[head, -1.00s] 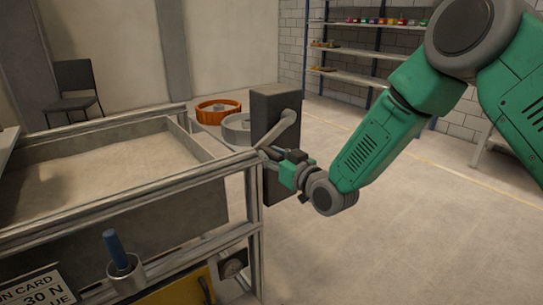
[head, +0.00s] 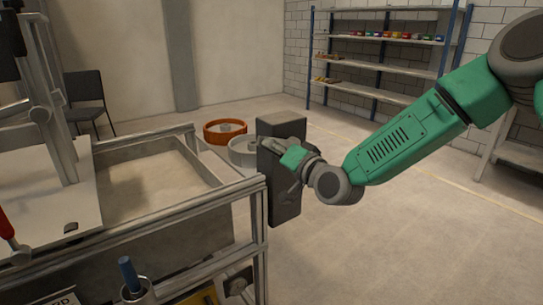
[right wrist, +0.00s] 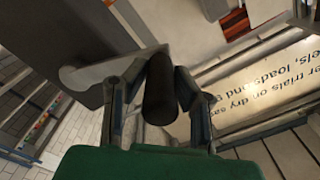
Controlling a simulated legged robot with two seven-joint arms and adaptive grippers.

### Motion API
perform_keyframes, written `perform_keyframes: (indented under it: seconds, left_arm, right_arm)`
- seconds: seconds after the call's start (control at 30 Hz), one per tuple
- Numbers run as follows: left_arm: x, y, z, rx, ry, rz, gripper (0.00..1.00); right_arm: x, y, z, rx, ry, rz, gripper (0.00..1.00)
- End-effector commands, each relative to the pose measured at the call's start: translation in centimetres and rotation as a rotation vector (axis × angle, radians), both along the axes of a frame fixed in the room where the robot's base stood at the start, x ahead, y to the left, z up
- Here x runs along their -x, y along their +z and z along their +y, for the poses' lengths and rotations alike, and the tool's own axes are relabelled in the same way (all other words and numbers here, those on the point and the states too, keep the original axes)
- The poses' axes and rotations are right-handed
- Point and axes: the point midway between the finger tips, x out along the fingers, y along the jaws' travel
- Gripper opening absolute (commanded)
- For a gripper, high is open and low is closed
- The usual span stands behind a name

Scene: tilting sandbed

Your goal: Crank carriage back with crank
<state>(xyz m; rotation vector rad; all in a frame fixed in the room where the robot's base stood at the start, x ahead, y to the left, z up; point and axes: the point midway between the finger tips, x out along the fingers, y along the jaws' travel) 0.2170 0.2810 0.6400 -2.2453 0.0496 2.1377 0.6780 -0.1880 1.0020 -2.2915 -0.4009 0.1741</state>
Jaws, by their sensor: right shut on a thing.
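My right gripper (head: 298,158) is shut on the crank's dark handle at the bed's right end. In the right wrist view, the black cylindrical handle (right wrist: 161,92) lies between the two fingers of the gripper (right wrist: 158,80). The grey crank arm (right wrist: 95,72) runs left from it to the hub. In the head view the crank is mostly hidden by the gripper, in front of a dark upright box (head: 285,208). The carriage (head: 75,205), a pale plate with a metal upright frame, sits over the left part of the sandbed (head: 150,180). My left gripper is not in view.
A metal frame rail (head: 190,205) runs along the bed's near side. A blue-handled tool (head: 128,272) stands in a holder below it. Floor at right is clear.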

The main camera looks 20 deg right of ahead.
Motion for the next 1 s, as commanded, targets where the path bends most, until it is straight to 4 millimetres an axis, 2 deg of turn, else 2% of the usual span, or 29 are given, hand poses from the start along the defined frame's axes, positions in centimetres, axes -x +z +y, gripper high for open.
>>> perform_keyframes:
  seconds: [0.03, 0.4, 1.0]
  left_arm:
    - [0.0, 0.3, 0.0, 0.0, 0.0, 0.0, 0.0]
    - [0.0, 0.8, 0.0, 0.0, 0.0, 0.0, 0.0]
    - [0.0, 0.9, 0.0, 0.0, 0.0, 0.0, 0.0]
  right_arm:
    - [-0.2, 1.1, -0.4, -0.045, -0.005, 0.006, 0.0]
    - [-0.7, 3.3, -1.8, -0.275, -0.003, 0.093, 0.0]
    - [-1.0, 3.8, -2.4, -0.364, -0.003, 0.132, 0.0]
